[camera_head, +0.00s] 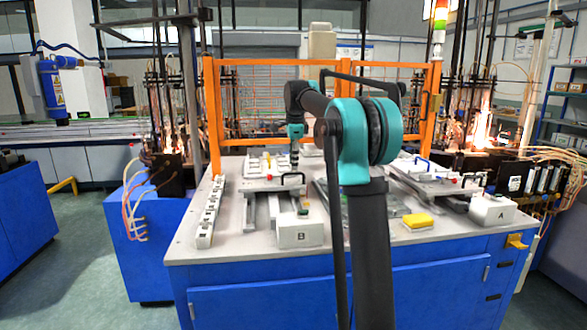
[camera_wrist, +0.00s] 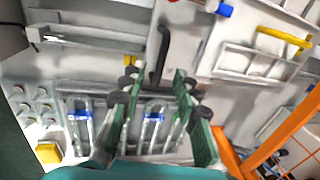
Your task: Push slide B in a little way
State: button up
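Slide B (camera_head: 268,183) is the left rail-mounted platform on the table, behind the white box marked B (camera_head: 300,234). Its black handle (camera_head: 292,178) stands at its front right. The handle also shows in the wrist view (camera_wrist: 163,50), just beyond my fingertips and roughly centred between them. My gripper (camera_wrist: 157,80) is open, with its two green fingers apart and nothing held. In the head view it hangs down above slide B, near the handle (camera_head: 294,162). I cannot tell whether a finger touches the handle.
Tubes with blue bands (camera_wrist: 78,117) lie below my fingers in the wrist view. A white power strip (camera_head: 209,213) lies left of slide B. A second slide (camera_head: 437,180), box A (camera_head: 493,210) and a yellow sponge-like block (camera_head: 418,221) are at right. An orange fence (camera_head: 213,120) stands behind.

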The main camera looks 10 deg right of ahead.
notch_tip(320, 180, up, 8)
jog(key=s, duration=0.1)
jog(key=shift+s+r, duration=0.2)
jog(key=shift+s, duration=0.15)
